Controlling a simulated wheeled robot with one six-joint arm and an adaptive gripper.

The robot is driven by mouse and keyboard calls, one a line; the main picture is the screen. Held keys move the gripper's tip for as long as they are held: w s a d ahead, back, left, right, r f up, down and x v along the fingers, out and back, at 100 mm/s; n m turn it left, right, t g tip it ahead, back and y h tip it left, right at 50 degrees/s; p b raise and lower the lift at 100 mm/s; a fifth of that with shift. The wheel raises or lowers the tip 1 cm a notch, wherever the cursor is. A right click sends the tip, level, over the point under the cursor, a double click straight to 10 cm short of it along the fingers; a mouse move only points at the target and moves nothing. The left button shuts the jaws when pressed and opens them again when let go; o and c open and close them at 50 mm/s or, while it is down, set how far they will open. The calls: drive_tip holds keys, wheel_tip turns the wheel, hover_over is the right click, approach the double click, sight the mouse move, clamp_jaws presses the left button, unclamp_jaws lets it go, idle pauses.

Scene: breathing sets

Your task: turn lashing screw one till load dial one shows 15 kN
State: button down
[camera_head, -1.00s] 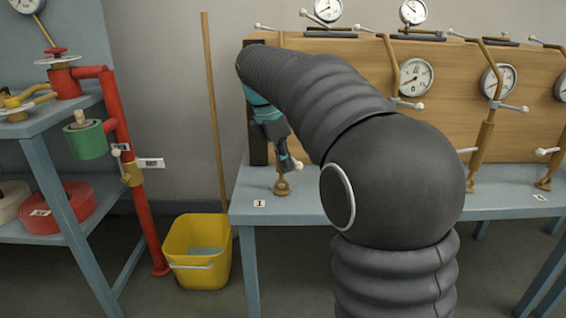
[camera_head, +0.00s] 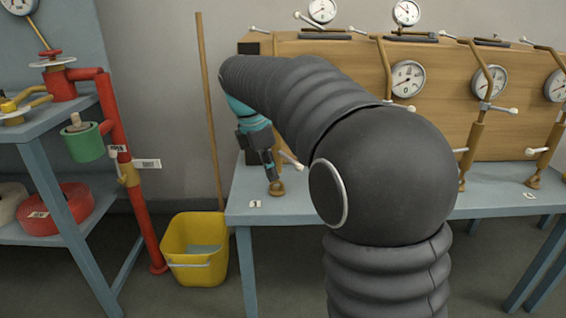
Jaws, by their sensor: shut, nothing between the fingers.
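Lashing screw one shows only in part behind my arm: its brass foot (camera_head: 276,189) stands on the blue-grey bench above the label marked 1 (camera_head: 255,203). A white-tipped handle (camera_head: 292,161) sticks out to the right, just above the foot. My gripper (camera_head: 270,174) is dark with teal parts, points down and is shut and empty. Its tips are close above the foot and left of the handle; whether they touch is unclear. The upper screw is hidden by my arm. No dial in view can be surely told as load dial one.
Other dials (camera_head: 408,78) and brass screws (camera_head: 471,150) with white-tipped handles stand along the wooden panel (camera_head: 440,125) to the right. A yellow bucket (camera_head: 195,265) with a pole stands left of the bench (camera_head: 350,225). A red pipe (camera_head: 125,165) and shelf are further left.

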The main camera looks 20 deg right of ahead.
drive_tip(key=p+v, duration=0.2)
drive_tip(key=v, duration=0.8)
wheel_tip(320, 180, down, 9)
drive_tip(key=s+m+t+y, duration=0.2)
drive_tip(key=m, duration=0.8)
drive_tip(key=s+d+f+m+t, duration=0.1)
drive_tip(key=s+f+m, duration=0.1)
drive_tip(key=s, duration=0.6)
drive_tip(key=s+d+f+m+t, duration=0.1)
drive_tip(key=s+f+m, duration=0.1)
drive_tip(key=s, duration=0.6)
drive_tip(key=s+d+f+m+t+y, duration=0.1)
drive_tip(key=s+m, duration=0.3)
drive_tip(key=s, duration=0.4)
drive_tip(key=shift+s+d+f+m, duration=0.15)
drive_tip(key=shift+d+f+m, duration=0.25)
drive_tip(key=shift+f, duration=0.45)
drive_tip(key=shift+d, duration=0.1)
